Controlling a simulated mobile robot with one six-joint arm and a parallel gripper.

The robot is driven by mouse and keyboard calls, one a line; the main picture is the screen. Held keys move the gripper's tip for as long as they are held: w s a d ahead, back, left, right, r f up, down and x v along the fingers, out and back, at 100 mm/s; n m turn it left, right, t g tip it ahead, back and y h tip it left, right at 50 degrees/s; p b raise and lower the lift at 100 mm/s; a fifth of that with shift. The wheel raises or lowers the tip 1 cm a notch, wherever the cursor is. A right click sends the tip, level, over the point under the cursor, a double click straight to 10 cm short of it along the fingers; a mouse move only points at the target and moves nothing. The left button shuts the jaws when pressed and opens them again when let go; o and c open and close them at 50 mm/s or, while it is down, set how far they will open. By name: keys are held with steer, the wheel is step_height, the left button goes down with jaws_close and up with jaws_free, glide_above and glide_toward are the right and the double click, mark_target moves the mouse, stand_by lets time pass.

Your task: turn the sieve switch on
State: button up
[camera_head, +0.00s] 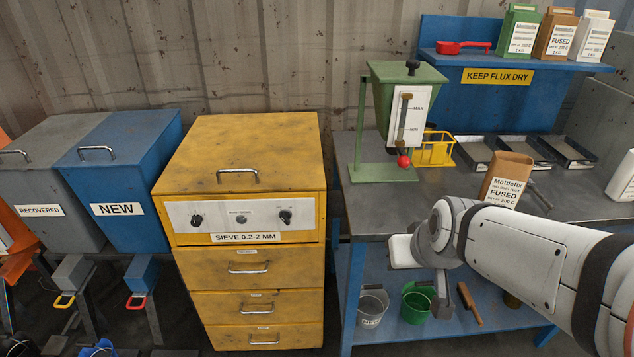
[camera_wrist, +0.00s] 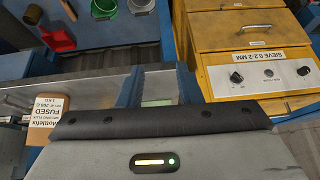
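The sieve is a yellow cabinet (camera_head: 240,155) labelled "SIEVE 0.2-2 MM", left of the workbench. Its pale front panel (camera_head: 262,221) carries a left black knob (camera_head: 196,221), a small round part (camera_head: 241,219) in the middle and a right black knob (camera_head: 285,217). In the wrist view the panel is at the upper right, with one knob (camera_wrist: 237,77) and the other (camera_wrist: 303,71). Which way the switch is set is too small to tell. My gripper (camera_head: 403,252) is at the bench's front, right of the sieve and apart from it.
The sieve has closed drawers (camera_head: 250,268) with handles. Left stand the blue NEW bin (camera_head: 125,180) and grey RECOVERED bin (camera_head: 50,185). The bench (camera_head: 380,210) holds a green hopper (camera_head: 385,100), trays and a flux carton (camera_head: 505,180). The floor before the sieve looks clear.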

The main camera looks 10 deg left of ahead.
steer(key=w+a+f+n+t+y+b, duration=0.1)
steer(key=w+a+f+n+t+b, duration=0.15)
steer(key=w+a+f, duration=0.4)
steer(key=w+a+f+n+t+y+b, duration=0.1)
steer(key=w+a+t+y+b, duration=0.2)
steer(key=a, duration=0.7)
steer(key=n+t+h+b, duration=0.1)
steer(key=n+t+b, duration=0.2)
steer(key=t+b, duration=0.35)
glide_toward(284, 220)
steer(key=w, duration=0.2)
steer(key=shift+m, duration=0.25)
steer(key=x, duration=0.4)
steer(key=b+x, duration=0.1)
steer(key=x, duration=0.2)
steer(key=shift+a, duration=0.3)
steer(key=shift+c, duration=0.4)
steer(key=c, duration=0.6)
steer(key=shift+o, duration=0.2)
